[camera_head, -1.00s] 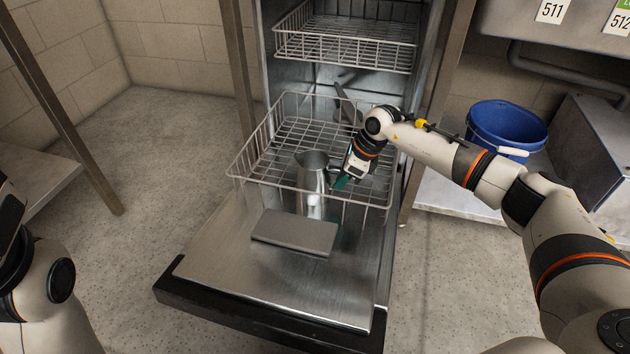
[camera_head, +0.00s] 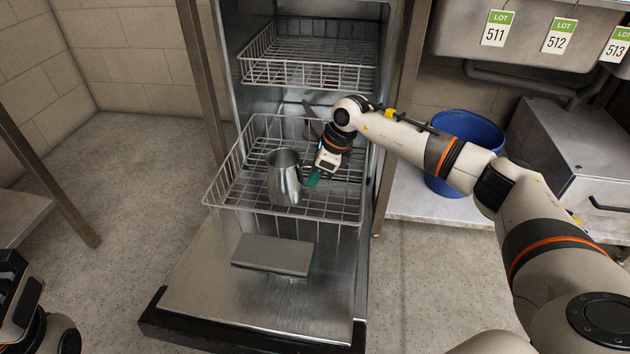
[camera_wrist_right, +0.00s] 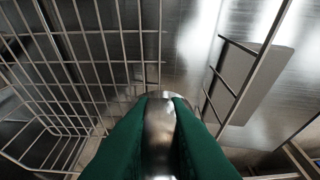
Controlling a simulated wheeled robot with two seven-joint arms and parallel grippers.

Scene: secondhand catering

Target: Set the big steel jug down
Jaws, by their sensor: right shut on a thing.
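The big steel jug (camera_head: 285,178) stands out upright in the head view, over the front part of the lower wire rack (camera_head: 250,205). I cannot tell whether its base touches the rack. My right gripper (camera_head: 314,178), with green fingers, is shut on the jug's right side. In the right wrist view both fingers press on the shiny jug (camera_wrist_right: 160,130), and most of it is hidden by them.
The rack sits in an open steel dishwasher with its door (camera_head: 220,285) folded down. A flat grey block (camera_head: 272,255) lies on the door. An upper rack (camera_head: 305,70) hangs above. A blue bucket (camera_head: 465,135) stands to the right.

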